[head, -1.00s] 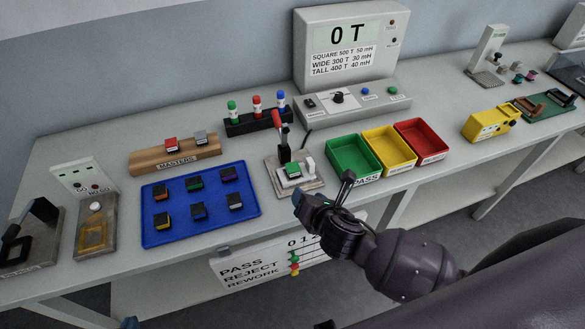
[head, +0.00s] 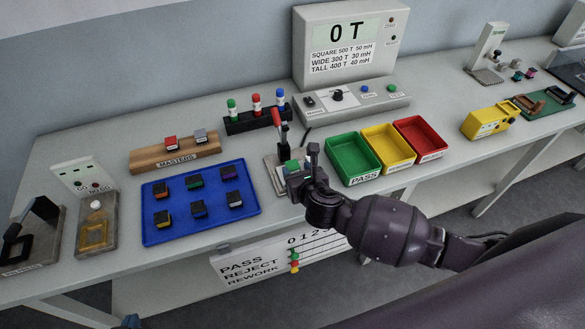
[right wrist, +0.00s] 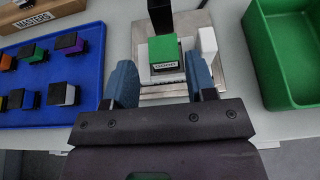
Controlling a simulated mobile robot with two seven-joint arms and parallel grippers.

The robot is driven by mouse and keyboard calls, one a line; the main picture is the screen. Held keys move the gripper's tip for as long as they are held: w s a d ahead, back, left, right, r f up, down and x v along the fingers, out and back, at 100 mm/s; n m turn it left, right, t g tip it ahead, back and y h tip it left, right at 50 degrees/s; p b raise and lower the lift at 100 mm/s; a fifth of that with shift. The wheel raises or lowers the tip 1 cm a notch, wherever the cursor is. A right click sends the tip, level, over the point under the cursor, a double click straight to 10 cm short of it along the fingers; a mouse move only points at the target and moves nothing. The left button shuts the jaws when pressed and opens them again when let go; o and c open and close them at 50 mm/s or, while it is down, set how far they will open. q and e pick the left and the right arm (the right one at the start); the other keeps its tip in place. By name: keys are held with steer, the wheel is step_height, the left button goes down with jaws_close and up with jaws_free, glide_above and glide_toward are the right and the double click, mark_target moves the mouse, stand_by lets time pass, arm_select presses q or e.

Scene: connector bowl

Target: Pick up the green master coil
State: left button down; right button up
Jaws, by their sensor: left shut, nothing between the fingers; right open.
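The green master coil (head: 291,168), a green-topped block with a small white label, sits in the metal test fixture (head: 275,187). In the right wrist view the green coil (right wrist: 165,50) is just beyond and between my open fingertips. My right gripper (head: 301,172) reaches over the fixture's front and partly hides it and the coil in the head view. In the right wrist view my right gripper (right wrist: 162,82) is open and empty, its blue fingers on either side. Only the tip of my left gripper (head: 131,321) shows at the bottom edge; it is shut and empty.
The fixture has a raised red clamp handle (head: 277,118). A blue tray (head: 175,225) with several coils lies left. Green (head: 350,152), yellow (head: 386,146) and red (head: 421,138) bins stand right. A wooden masters rack (head: 176,154) holds a red and a grey block.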

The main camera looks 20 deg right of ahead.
mark_target(293, 165)
steer(key=shift+f+x, duration=0.25)
steer(key=shift+x, duration=2.15)
steer(key=shift+s+d, duration=0.1)
steer(key=shift+s, duration=0.05)
steer(key=shift+c, duration=0.5)
steer(key=c, duration=0.6)
steer(key=shift+r, duration=0.1)
